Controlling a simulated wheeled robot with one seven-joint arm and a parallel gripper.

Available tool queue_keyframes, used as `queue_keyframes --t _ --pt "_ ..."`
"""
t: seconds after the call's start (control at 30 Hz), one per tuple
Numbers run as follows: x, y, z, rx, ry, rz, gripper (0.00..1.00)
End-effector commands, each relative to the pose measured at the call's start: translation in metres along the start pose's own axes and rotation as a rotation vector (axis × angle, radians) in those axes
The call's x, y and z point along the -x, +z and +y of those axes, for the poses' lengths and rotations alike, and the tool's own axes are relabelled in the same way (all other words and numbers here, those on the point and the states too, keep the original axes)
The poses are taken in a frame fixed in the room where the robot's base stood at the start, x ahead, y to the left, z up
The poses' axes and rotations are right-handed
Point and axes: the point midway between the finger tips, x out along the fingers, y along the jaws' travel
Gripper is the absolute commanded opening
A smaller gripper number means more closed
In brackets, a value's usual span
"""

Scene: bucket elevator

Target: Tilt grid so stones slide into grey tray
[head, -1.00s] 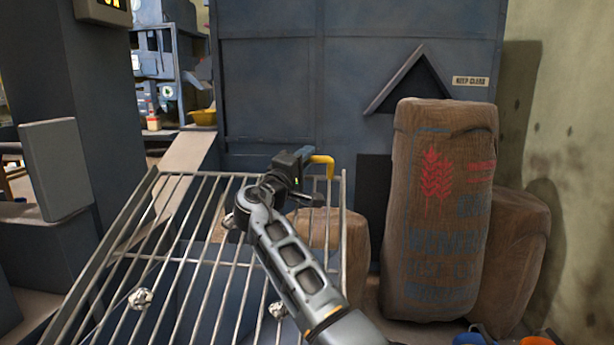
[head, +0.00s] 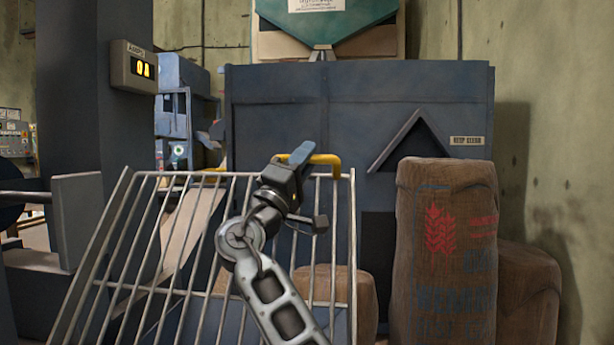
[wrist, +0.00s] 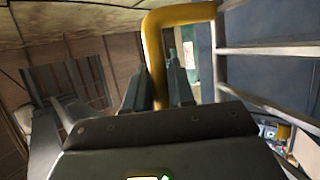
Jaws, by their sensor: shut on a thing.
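The grid (head: 353,230) is a frame of parallel metal bars, steeply tilted with its far edge raised. Its near end is cut off by the bottom of the head view. A yellow handle (head: 325,159) sits on its far top edge. My gripper (head: 300,156) is shut on this handle. In the wrist view, the handle (wrist: 180,15) passes between the fingers of my gripper (wrist: 160,88), and the grid's bars (wrist: 265,50) show at right. No stones are visible in the current views. I cannot make out the grey tray.
A large brown sack (head: 445,260) stands right of the grid, with another sack (head: 530,295) behind it. A blue metal housing (head: 300,110) stands behind the grid. A dark column with a small display box (head: 133,66) and a grey panel (head: 77,215) are at left.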

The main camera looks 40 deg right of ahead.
Motion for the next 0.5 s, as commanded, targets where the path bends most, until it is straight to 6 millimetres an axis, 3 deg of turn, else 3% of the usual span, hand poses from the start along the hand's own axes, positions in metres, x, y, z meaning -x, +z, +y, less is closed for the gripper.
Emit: queue_keyframes --t 0.2,0.5 --pt "0.006 0.001 0.015 -0.014 0.030 0.003 0.00" --pt "0.007 0.001 0.018 -0.017 0.038 0.004 0.00"
